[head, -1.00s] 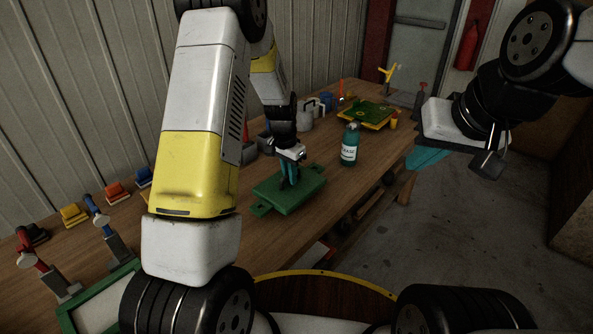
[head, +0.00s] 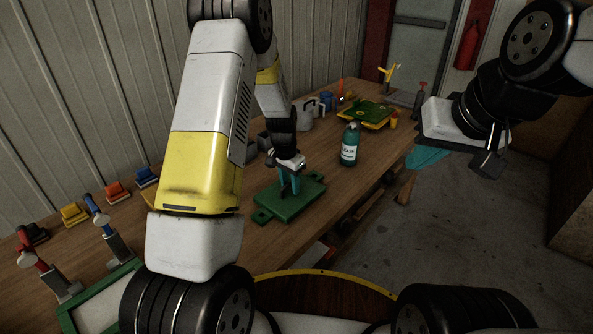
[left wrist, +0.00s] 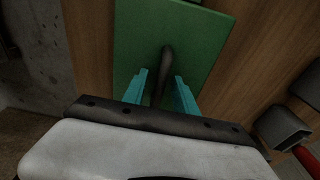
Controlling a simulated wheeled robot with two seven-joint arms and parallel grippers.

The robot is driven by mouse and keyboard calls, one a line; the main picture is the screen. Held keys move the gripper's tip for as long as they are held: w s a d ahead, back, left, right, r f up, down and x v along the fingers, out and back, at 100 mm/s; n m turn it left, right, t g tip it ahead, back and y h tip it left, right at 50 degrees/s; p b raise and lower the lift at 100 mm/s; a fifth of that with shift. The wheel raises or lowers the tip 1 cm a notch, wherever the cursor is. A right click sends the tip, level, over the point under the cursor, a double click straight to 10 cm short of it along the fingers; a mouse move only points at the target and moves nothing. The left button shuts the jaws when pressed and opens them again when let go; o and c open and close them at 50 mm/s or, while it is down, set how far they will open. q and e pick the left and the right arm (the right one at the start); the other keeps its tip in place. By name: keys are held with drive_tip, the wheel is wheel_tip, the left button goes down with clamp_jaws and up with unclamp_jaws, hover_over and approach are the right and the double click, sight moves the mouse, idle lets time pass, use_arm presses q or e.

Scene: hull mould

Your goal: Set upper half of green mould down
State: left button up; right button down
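The upper half of the green mould (head: 306,199) is a flat green slab with small end tabs and a dark handle on top. It lies on the wooden bench, and its top also shows in the left wrist view (left wrist: 205,35). My left gripper (head: 289,186) is over it, pointing down. In the left wrist view its teal fingers (left wrist: 160,85) stand on both sides of the handle (left wrist: 166,62), with gaps beside it, so it is open. My right gripper (head: 430,158) hangs off the bench's right side, partly hidden; its opening does not show clearly.
A teal bottle (head: 349,146) stands close behind the slab. A yellow-edged tray with a green piece (head: 368,114) is farther back. Grey containers (head: 303,115) stand by the wall. Red and blue clamp-like tools (head: 105,228) are at the left. Bare bench (head: 338,195) lies right of the slab.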

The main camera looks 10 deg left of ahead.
sight(287, 184)
use_arm(q)
drive_tip(key=shift+r, duration=0.1)
wheel_tip(287, 184, up, 12)
drive_tip(key=s, duration=0.1)
drive_tip(key=s+a+r+n+t+h, duration=0.1)
drive_tip(key=s+a+r+n+t, duration=0.15)
drive_tip(key=s+r, duration=1.1)
drive_tip(key=s+r+n+t, duration=0.1)
drive_tip(key=s+r+n, duration=0.1)
drive_tip(key=s, duration=0.5)
drive_tip(key=s+r+n+t, duration=0.1)
drive_tip(key=s+r, duration=0.3)
drive_tip(key=s, duration=0.3)
drive_tip(key=shift+n, duration=0.35)
